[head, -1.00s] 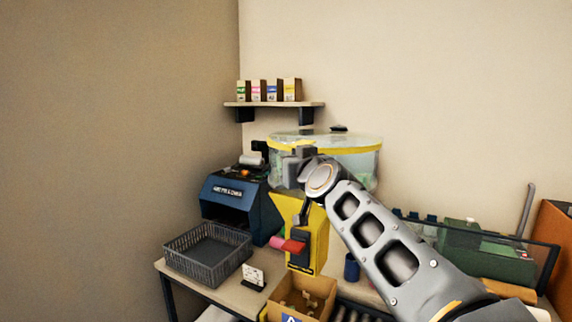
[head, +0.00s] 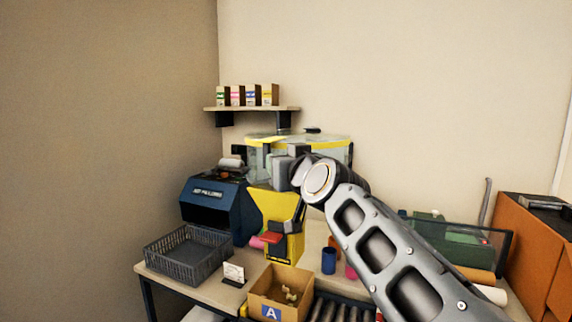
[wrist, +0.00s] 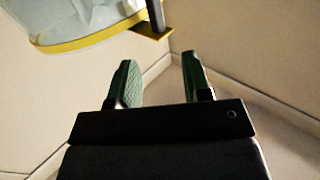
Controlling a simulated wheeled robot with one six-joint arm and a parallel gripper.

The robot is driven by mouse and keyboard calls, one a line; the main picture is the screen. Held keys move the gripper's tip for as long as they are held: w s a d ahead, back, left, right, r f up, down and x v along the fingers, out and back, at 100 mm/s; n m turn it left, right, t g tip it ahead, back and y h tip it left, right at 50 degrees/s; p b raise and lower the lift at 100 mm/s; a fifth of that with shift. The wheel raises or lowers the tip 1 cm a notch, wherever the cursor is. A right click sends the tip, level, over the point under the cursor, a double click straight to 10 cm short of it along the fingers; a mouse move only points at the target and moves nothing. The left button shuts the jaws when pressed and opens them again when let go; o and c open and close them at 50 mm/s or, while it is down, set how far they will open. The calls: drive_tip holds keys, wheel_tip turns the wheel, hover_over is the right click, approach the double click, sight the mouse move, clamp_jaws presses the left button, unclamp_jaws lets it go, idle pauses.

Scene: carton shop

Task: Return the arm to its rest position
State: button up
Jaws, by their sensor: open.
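My arm (head: 378,250) reaches up from the lower right in the head view, with its wrist in front of the clear, yellow-rimmed hopper (head: 335,146). In the head view my gripper is mostly hidden behind the wrist joint. In the wrist view my gripper (wrist: 160,78) shows two green-padded fingers, spread apart with nothing between them. Behind them are bare wall and floor edges. The yellow-rimmed hopper (wrist: 95,38) shows at the upper left of the wrist view, apart from the fingers.
A yellow dispenser (head: 275,207) with a red part stands below the hopper. A blue machine (head: 207,205), a grey basket (head: 172,268) and a carton marked A (head: 258,301) are to its left and front. A shelf (head: 235,109) holds small boxes. An orange cabinet (head: 525,255) stands right.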

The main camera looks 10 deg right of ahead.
wheel_tip(320, 180, down, 16)
drive_tip(key=s+m+g+p, duration=0.1)
drive_tip(key=s+g, duration=0.1)
drive_tip(key=g, duration=0.5)
drive_tip(key=s+d+f+g+h+p, duration=0.2)
drive_tip(key=s+f+g+p, duration=0.4)
drive_tip(key=s+f, duration=0.9)
drive_tip(key=shift+s+d+m+g+h, duration=0.3)
drive_tip(key=shift+s+d+g+h, duration=0.1)
drive_tip(key=shift+s+d+g, duration=0.15)
drive_tip(key=shift+f, duration=0.1)
